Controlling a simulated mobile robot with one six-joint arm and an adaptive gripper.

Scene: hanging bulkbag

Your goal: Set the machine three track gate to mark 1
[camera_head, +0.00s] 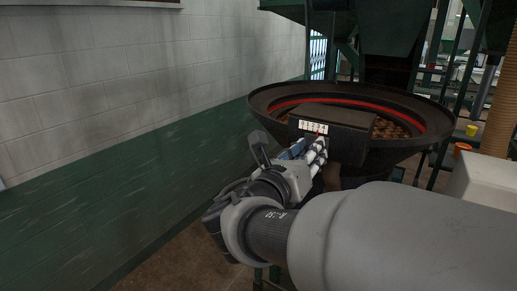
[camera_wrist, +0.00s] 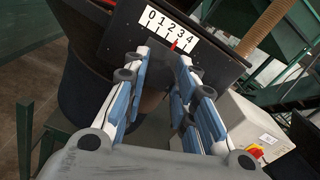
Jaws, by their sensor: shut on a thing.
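The track gate's dark housing (camera_head: 345,123) sits at the near rim of the round black bowl (camera_head: 262,100). Its white scale plate (camera_wrist: 170,30) is marked 0 to 4 and also shows in the head view (camera_head: 313,127). A small red pointer (camera_wrist: 174,43) stands under the scale, at about mark 3. My gripper (camera_wrist: 163,58) is just below the scale, its fingers shut on the gate's handle. The handle is mostly hidden between the fingertips. In the head view my gripper (camera_head: 320,148) reaches the housing's front from the lower left.
The bowl holds many brown pieces and has a red band inside. A pale box with a red and yellow switch (camera_wrist: 257,150) is at the right in the wrist view. Green frame posts (camera_head: 455,95) stand behind. A white and green wall (camera_head: 120,130) runs along the left.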

